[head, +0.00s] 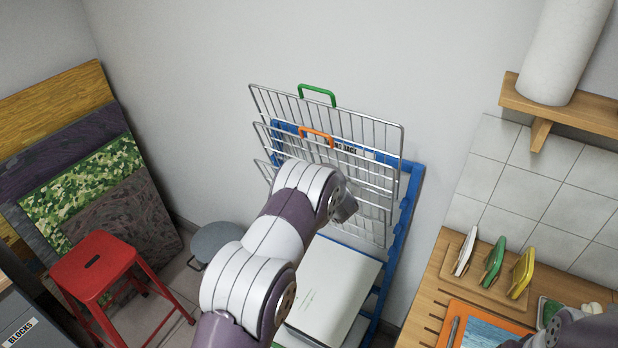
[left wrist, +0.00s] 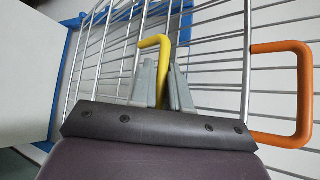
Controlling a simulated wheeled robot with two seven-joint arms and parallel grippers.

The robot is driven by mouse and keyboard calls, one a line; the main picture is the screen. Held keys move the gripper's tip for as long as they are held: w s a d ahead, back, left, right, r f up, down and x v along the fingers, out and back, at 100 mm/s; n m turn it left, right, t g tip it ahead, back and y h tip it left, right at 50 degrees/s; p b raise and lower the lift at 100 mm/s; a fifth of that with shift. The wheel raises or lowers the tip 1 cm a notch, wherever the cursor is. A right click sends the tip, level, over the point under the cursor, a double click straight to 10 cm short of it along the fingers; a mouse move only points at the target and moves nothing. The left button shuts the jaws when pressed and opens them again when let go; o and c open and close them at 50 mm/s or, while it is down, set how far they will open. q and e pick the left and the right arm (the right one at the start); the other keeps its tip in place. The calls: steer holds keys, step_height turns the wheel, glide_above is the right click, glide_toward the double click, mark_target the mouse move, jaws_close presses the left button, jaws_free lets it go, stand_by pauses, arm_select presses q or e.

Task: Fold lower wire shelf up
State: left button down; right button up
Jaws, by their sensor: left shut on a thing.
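The blue rack (head: 408,215) stands against the wall with several wire shelves. The lower wire shelf (head: 372,232) is mostly hidden behind my left arm in the head view. It appears raised, close to the shelves above. Its yellow handle (left wrist: 155,41) shows in the left wrist view, between the fingers of my left gripper (left wrist: 163,72), which is shut on it. The middle shelf has an orange handle (head: 316,134), also seen in the left wrist view (left wrist: 302,95). The top shelf has a green handle (head: 317,92). Both upper shelves look folded up.
A pale flat slab (head: 330,285) lies on the rack below. A red stool (head: 95,265), a grey round-topped stool (head: 215,240) and leaning boards (head: 85,175) are left. A wooden counter (head: 450,270) with cutting boards is right, under a wall shelf (head: 585,113).

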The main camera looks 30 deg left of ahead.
arm_select(q)
steer(key=shift+w, duration=0.2)
steer(key=c, duration=1.2)
jaws_free()
steer(key=shift+c, duration=0.2)
steer(key=b+v, duration=0.2)
steer(key=v, duration=1)
steer(key=shift+s+d+b, duration=0.2)
steer(key=shift+d+b, duration=0.1)
steer(key=shift+r, duration=0.1)
